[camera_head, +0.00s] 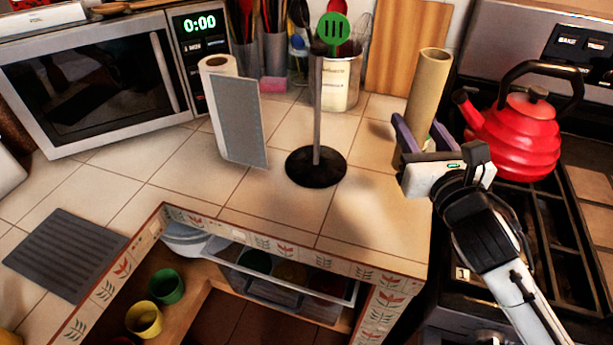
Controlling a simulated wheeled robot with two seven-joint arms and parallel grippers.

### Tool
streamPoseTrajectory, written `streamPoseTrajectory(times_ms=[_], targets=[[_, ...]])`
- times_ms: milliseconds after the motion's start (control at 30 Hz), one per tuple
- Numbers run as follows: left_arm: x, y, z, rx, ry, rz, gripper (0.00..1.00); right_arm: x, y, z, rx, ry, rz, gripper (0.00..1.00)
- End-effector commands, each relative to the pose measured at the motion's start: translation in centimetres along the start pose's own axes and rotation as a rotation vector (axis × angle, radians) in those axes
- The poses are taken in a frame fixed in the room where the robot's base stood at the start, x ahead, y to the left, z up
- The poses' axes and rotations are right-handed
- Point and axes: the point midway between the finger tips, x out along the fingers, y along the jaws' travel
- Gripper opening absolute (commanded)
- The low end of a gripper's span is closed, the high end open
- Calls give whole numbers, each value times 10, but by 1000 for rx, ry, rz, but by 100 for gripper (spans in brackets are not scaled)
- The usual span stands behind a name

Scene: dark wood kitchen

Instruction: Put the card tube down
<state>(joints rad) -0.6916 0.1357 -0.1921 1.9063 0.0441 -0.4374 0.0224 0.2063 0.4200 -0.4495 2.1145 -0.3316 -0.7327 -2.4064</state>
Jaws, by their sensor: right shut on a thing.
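The card tube (430,85) is a plain brown cylinder, nearly upright and leaning slightly right, at the right of the tiled counter near the stove. My right gripper (411,138) is shut on its lower part, with purple-blue fingers around it. The gripper hides much of the tube's lower end, so I cannot tell whether it touches the counter. My left gripper is not in view.
A black-based holder (316,168) with a bare pole stands mid-counter. A red kettle (515,140) sits on the stove, close right of my gripper. The front counter (375,230) is clear.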

Motion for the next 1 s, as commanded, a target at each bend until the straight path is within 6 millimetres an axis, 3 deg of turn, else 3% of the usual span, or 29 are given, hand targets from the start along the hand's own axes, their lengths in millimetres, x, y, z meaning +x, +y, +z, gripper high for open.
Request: streamPoseTrajectory(times_ms=[100,200,433,700,1000], targets=[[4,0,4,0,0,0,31,26,-11,17,-4,-1,-9,9],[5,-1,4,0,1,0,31,39,-18,26,-2,6,-19,9],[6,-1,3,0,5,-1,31,47,-24,30,3,12,-28,9],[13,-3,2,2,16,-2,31,48,-24,-16,6,15,-28,9],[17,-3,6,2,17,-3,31,48,-23,-50,5,14,-27,9]])
